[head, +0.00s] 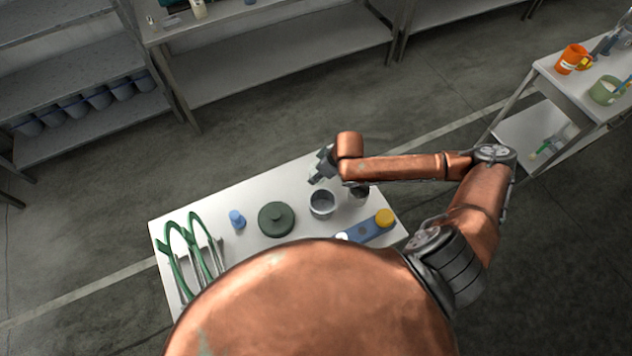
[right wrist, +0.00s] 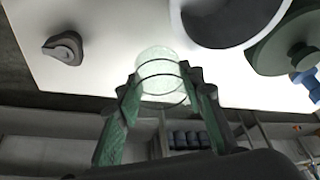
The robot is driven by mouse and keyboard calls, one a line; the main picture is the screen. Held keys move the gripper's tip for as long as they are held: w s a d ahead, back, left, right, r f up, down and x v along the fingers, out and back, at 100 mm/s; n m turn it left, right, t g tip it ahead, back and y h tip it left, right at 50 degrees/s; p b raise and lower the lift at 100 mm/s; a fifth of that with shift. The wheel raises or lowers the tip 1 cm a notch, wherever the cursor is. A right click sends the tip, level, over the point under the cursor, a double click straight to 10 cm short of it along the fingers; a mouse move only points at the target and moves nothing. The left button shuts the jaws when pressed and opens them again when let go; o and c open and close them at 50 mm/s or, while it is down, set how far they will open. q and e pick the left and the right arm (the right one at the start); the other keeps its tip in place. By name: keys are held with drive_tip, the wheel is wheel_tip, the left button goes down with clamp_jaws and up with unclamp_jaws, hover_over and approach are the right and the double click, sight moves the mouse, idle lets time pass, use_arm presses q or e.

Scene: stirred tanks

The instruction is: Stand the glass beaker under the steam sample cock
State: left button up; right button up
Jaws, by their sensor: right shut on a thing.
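My right gripper (head: 318,172) is over the far edge of the white table in the head view. In the right wrist view its two green-padded fingers (right wrist: 160,92) are shut on the clear glass beaker (right wrist: 158,60), one finger on each side. The beaker has dark rings around it, and the white tabletop shows behind it. I cannot make out the beaker in the head view. I cannot identify a steam sample cock in either view. My left gripper is not in view.
A small dark grey piece (right wrist: 63,48) lies apart. Shelves stand behind.

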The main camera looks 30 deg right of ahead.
drive_tip(key=shift+f, duration=1.85)
drive_tip(key=shift+a+f, duration=0.1)
drive_tip(key=o, duration=1.1)
drive_tip(key=shift+c, duration=0.2)
drive_tip(key=shift+o, duration=0.3)
